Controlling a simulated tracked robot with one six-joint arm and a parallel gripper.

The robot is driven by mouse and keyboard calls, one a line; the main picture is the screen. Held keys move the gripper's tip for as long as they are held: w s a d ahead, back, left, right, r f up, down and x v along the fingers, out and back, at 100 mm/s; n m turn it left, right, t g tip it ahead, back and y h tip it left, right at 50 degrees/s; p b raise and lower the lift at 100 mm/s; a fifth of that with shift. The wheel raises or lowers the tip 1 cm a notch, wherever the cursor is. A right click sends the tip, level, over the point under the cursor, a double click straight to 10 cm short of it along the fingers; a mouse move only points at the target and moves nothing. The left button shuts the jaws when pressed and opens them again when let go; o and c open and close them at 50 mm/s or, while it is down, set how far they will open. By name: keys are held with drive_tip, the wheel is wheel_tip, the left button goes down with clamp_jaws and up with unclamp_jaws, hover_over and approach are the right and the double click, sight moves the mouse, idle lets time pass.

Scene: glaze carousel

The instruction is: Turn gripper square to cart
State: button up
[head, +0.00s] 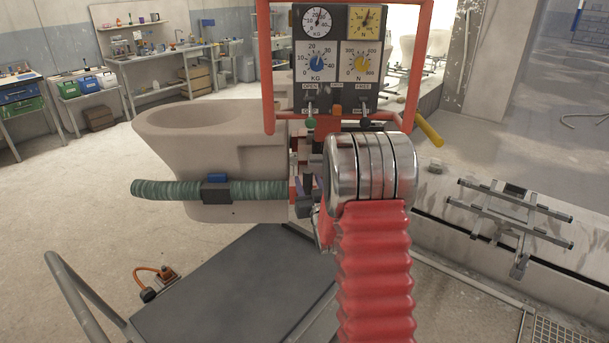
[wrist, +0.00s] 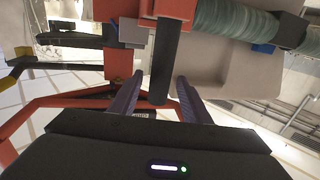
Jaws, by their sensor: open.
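In the head view a pale ceramic toilet bowl (head: 235,150) is held by a lifting rig, whose teal padded clamp arm (head: 155,190) runs across its side. The rig's gauge panel (head: 337,60) is upright in a red frame. The cart looks to be the dark flat platform (head: 235,290) below the bowl. In the wrist view my gripper (wrist: 156,80) is open, with two dark purple fingers apart and a black bar (wrist: 165,55) between them. Contact cannot be told. The bowl (wrist: 225,70) shows beyond. My arm hides part of the rig in the head view.
A grey tube rail (head: 85,290) stands at the platform's left. A small orange-and-black device (head: 158,283) lies beside it. A metal rack (head: 510,220) is on the right. Workbenches (head: 175,58) line the back wall.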

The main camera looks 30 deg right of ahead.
drive_tip(key=shift+x, duration=2.65)
drive_tip(key=shift+c, duration=0.3)
clamp_jaws()
